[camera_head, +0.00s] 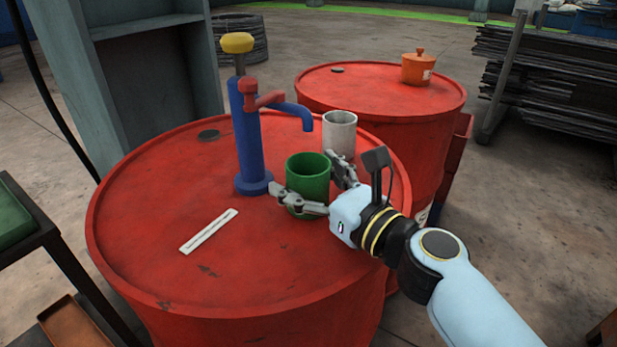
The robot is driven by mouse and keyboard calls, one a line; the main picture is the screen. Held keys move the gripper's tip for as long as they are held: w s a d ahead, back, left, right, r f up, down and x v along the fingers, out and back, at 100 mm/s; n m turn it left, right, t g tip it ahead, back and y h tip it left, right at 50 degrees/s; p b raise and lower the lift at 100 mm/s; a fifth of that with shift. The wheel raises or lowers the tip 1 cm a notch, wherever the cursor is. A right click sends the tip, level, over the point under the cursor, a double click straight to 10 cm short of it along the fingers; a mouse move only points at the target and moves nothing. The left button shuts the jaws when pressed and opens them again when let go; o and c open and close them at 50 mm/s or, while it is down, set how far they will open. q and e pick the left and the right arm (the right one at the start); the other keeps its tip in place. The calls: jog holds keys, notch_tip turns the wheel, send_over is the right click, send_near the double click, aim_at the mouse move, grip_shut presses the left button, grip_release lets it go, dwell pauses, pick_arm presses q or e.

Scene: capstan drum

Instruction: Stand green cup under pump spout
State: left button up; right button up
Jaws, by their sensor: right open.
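The green cup (308,175) stands upright on the near red drum, right of the foot of the blue pump (247,140). The pump has a yellow knob, a red lever and a blue spout (295,112) that curves to the right. The spout's tip appears above and behind the cup; I cannot tell whether the cup is directly beneath it. My right gripper (316,190) is open, with one finger in front of the cup and the other at its right side. I cannot tell whether the fingers touch it. My left gripper is not in view.
A grey-white cup (339,133) stands close behind the green cup. A white strip (208,231) lies on the near drum's top (150,215). A second red drum (440,95) behind carries an orange lidded pot (418,68). The near drum's left side is mostly clear.

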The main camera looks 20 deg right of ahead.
jog(key=shift+s+r, duration=0.15)
jog(key=b+v, duration=0.3)
jog(key=v, duration=0.8)
jog(key=shift+s+d, duration=0.15)
jog(key=shift+s, duration=0.2)
jog(key=shift+r, duration=0.1)
